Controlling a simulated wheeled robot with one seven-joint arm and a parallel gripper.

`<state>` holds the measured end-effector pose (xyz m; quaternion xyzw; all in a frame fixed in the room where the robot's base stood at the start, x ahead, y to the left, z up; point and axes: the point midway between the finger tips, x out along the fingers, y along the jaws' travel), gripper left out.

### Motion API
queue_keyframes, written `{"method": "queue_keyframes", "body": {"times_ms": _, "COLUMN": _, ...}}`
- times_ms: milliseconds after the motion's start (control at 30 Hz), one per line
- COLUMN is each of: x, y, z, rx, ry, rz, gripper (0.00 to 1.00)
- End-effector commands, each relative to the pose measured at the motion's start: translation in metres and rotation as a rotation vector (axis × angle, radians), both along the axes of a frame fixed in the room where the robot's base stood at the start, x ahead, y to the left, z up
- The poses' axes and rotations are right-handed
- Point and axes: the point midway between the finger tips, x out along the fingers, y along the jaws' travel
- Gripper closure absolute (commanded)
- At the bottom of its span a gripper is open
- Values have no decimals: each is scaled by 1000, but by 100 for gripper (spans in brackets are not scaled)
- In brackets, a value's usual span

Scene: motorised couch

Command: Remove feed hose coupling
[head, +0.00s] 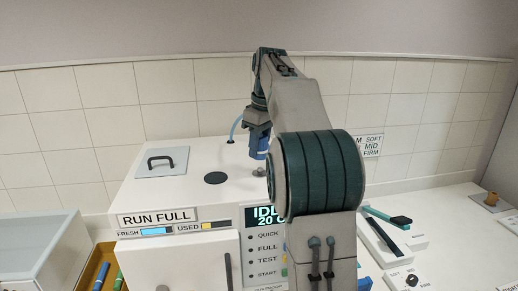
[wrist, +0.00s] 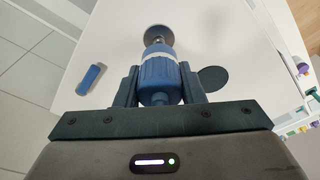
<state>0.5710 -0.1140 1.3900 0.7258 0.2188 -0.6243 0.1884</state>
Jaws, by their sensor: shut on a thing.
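The blue feed hose coupling (wrist: 158,72) is between the two fingers of my gripper (wrist: 160,84) in the wrist view. My gripper is shut on its ribbed body. In the head view my gripper (head: 258,130) points down over the white machine top, with the blue coupling (head: 261,152) under it. A round grey metal fitting (wrist: 158,34) lies just beyond the coupling's end; it also shows below it in the head view (head: 259,171). I cannot tell whether the two touch. A pale blue hose (head: 236,126) curves down to the top beside my gripper.
A grey lid with a black handle (head: 162,162) and a dark round disc (head: 216,178) are on the machine top. The wall is close behind. A display panel (head: 264,216) is on the front. A small blue piece (wrist: 91,79) lies left of my gripper.

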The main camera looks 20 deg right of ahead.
Motion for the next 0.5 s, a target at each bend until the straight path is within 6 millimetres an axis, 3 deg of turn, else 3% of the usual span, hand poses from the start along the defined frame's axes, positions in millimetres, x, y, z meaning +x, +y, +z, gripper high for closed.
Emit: {"method": "queue_keyframes", "body": {"times_ms": 500, "x": 1, "y": 0, "z": 51, "rx": 0, "ry": -1, "rz": -1, "gripper": 95}}
